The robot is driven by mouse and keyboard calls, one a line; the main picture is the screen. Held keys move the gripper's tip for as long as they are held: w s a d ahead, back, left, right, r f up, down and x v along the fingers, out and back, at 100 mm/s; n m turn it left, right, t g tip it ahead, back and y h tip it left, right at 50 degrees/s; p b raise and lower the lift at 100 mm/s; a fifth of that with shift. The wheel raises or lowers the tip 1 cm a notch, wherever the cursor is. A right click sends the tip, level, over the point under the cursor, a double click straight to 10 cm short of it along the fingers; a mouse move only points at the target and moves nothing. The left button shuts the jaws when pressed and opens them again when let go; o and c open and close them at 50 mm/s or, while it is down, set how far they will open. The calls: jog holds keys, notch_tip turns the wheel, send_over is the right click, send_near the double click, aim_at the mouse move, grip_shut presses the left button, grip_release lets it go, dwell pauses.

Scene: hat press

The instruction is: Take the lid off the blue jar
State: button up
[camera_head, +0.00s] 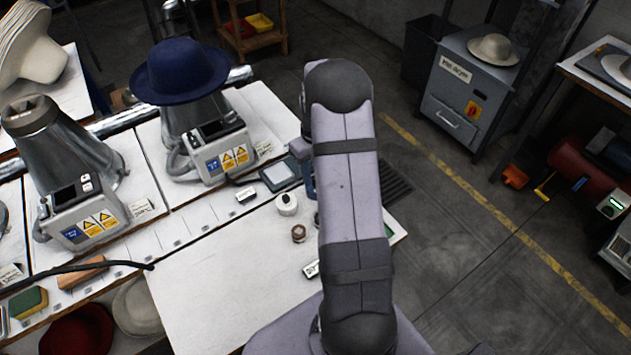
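No blue jar shows clearly. A small bluish shape (308,181) peeks out at the left edge of my arm, and I cannot tell whether it is a jar or part of my arm. A white round container with a dark top (287,204) stands on the white worktop (215,300). A small brown round jar or spool (299,233) stands just in front of it. My arm covers the worktop's right part and whatever stands behind it. My gripper does not show, so its opening and its distance to any jar are hidden.
A flat square device (279,175) lies behind the white container. A small label (311,269) lies near my arm. A steamer with a blue hat (181,72) and a bare steamer (72,160) stand at left. The worktop's front left is clear.

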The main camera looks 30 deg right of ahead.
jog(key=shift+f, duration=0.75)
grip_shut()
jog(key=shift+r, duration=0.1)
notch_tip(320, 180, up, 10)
jog(key=b, duration=0.3)
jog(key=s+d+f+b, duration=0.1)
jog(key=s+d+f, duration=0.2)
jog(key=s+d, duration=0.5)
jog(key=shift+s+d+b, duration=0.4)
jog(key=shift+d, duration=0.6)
